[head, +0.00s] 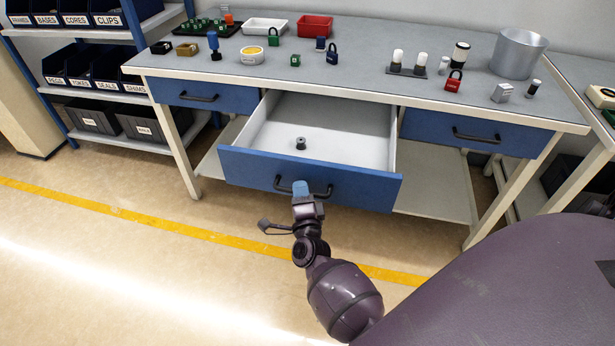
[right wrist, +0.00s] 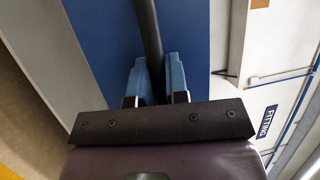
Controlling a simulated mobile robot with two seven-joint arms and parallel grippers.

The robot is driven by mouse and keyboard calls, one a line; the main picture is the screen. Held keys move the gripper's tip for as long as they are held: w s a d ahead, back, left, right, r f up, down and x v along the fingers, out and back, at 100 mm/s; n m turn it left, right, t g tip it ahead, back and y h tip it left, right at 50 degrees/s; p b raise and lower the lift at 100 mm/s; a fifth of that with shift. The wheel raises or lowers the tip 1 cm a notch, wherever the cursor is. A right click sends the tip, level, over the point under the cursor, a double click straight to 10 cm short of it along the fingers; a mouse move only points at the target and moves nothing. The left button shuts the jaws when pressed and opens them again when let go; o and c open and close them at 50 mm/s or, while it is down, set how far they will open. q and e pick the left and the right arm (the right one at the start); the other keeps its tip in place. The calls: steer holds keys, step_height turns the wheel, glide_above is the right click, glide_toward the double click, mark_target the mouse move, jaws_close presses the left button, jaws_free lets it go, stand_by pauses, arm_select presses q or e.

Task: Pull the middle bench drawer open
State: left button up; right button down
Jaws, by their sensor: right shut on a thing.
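The middle bench drawer (head: 310,178) is pulled well out from the bench (head: 350,75), and its light inside shows. A small dark round part (head: 300,143) stands on the drawer floor. My left gripper is not in view.
Shut blue drawers flank it on the left (head: 205,96) and right (head: 474,135). The bench top holds a red tray (head: 315,26), a white tray (head: 264,25), padlocks and a metal pot (head: 518,53). A bin shelf (head: 90,85) stands at left. The floor in front is clear.

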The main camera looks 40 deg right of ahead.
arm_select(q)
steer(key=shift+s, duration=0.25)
arm_select(e)
steer(key=shift+s+a, duration=0.6)
steer(key=shift+a, duration=0.15)
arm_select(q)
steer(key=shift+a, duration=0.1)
arm_select(e)
steer(key=c, duration=1.1)
jaws_free()
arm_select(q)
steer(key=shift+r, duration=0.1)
arm_select(e)
steer(key=v, duration=1.1)
